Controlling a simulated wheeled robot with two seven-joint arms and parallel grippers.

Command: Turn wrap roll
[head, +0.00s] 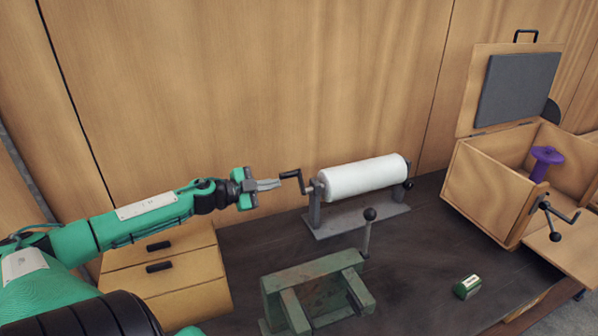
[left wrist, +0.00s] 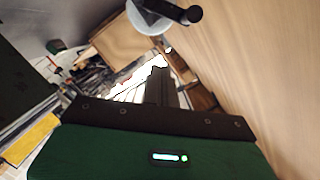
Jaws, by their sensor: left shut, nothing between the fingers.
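The white wrap roll (head: 362,177) lies level on a grey stand (head: 352,220) at the back of the dark bench. A black crank handle (head: 292,176) sticks out from the roll's left end. My left gripper (head: 278,182) is shut and empty, with its fingertips just left of the crank; I cannot tell whether they touch it. In the left wrist view, the roll's round end (left wrist: 148,18) and the dark crank (left wrist: 170,10) show at the top, beyond the shut fingers (left wrist: 157,85). My right gripper is not in view.
A green vise (head: 315,290) with an upright ball-ended lever stands in front of the roll. An open wooden box (head: 485,195) with a purple part (head: 543,163) stands at far right. Drawers (head: 165,270) are at left.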

